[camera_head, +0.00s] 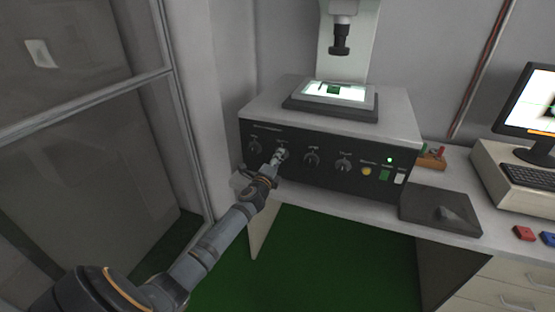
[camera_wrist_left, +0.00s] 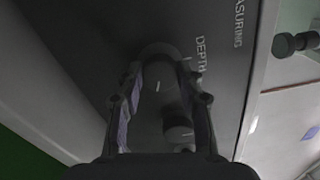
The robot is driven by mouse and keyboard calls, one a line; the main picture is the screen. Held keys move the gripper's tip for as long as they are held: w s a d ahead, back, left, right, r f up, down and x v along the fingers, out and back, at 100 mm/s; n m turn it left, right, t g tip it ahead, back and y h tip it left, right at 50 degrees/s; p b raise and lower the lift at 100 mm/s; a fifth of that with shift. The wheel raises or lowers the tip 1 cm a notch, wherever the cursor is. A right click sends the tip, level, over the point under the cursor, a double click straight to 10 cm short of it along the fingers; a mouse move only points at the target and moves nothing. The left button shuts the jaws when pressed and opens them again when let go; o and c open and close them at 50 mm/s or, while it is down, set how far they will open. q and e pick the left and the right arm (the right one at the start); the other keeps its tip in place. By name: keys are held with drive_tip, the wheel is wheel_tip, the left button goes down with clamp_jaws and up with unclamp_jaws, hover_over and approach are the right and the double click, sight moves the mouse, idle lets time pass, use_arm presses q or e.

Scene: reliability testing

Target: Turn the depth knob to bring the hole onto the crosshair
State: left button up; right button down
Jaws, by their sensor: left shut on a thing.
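My left gripper (camera_head: 280,156) reaches the front panel of the grey machine (camera_head: 330,125) and covers the second knob from the left. In the left wrist view, its fingers (camera_wrist_left: 160,92) are closed around the dark depth knob (camera_wrist_left: 158,68), which carries a short white mark. The word DEPTH is printed beside it. A monitor (camera_head: 540,95) at the right edge is cut off; its bright screen shows a dark green patch, and the hole and crosshair are too small to tell. A lit stage (camera_head: 360,95) with a dark green sample (camera_head: 333,89) sits under the lens (camera_head: 340,40). My right gripper is not in view.
Other knobs (camera_head: 312,158) flank the gripper closely on the panel, with a yellow button (camera_head: 367,171) and a lit green lamp (camera_head: 389,160) farther right. A dark pad (camera_head: 440,210) and a keyboard (camera_head: 530,175) lie on the right. A glass partition (camera_head: 85,120) stands on the left.

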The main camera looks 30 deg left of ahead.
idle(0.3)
use_arm(q)
drive_tip(key=o, duration=1.2)
drive_tip(key=v, duration=1.2)
drive_tip(key=shift+s, duration=0.1)
drive_tip(key=shift+f, duration=0.1)
